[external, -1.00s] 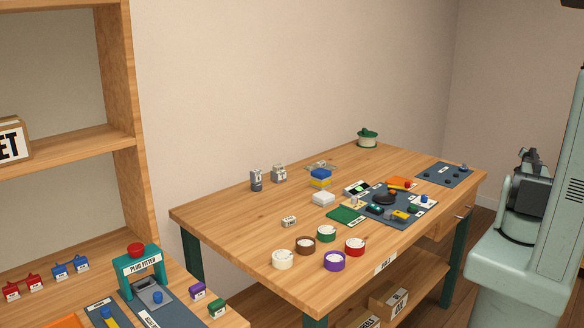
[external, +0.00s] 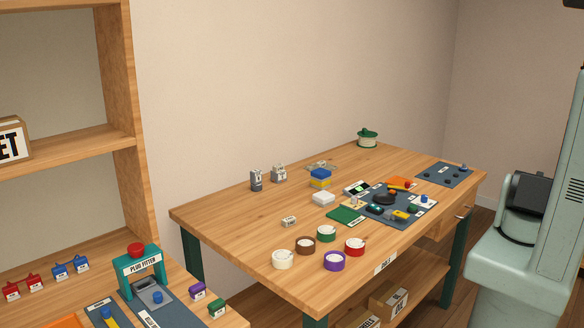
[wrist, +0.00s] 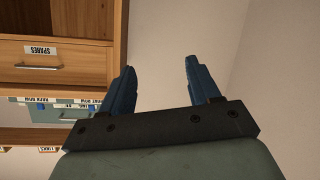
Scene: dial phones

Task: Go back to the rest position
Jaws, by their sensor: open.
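My gripper (wrist: 160,82) shows in the wrist view with its two blue fingers apart and nothing between them. Beyond the fingers is bare wall and the edge of a wooden cabinet. In the external view my pale green arm stands at the right edge, clear of the workbench, and the fingers are hidden there.
The wooden workbench (external: 235,232) holds tape rolls, a dark mat (external: 376,211) with parts and a green-lidded pot (external: 367,138). A teal plug fitter (external: 140,262) stands on the front-left table. A drawer cabinet (wrist: 60,62) labelled SPARES fills the wrist view's left.

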